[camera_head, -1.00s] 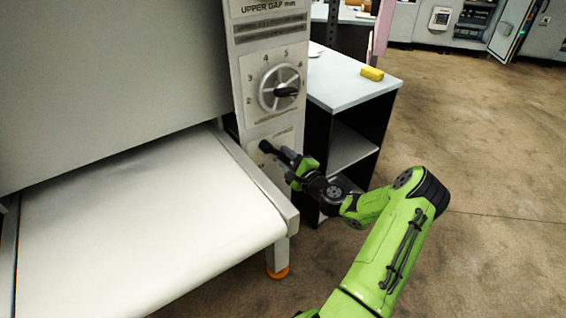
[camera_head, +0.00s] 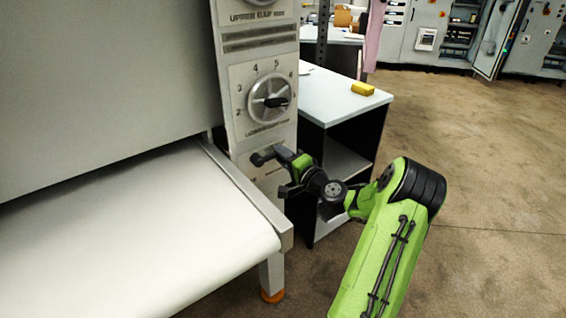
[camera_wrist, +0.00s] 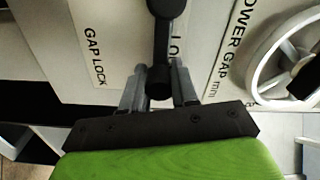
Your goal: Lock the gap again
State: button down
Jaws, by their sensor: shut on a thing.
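The black gap lock lever (camera_head: 267,156) sits on the pale machine panel (camera_head: 237,150), below the lower gap dial (camera_head: 270,100). In the wrist view the lever (camera_wrist: 161,40) runs down from the top edge, and its rounded end lies between my fingers. My gripper (camera_wrist: 158,88) is shut on that end. In the head view my gripper (camera_head: 285,165) is at the right of the lever, partly covering it. The "GAP LOCK" label (camera_wrist: 94,57) shows left of the lever in the wrist view. A second label beside the lever is partly hidden.
The dial (camera_wrist: 290,60) is close on the right in the wrist view. A white conveyor belt (camera_head: 130,235) extends at the left, with its side rail near my gripper. Open floor lies to the right.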

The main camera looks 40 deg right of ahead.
jog(key=shift+r, duration=0.1)
dwell(0.5)
jog(key=c, duration=0.9)
grip_release()
jog(key=shift+o, duration=0.2)
jog(key=s+a, duration=0.2)
jog(key=s, duration=1.3)
jog(key=shift+s, duration=0.3)
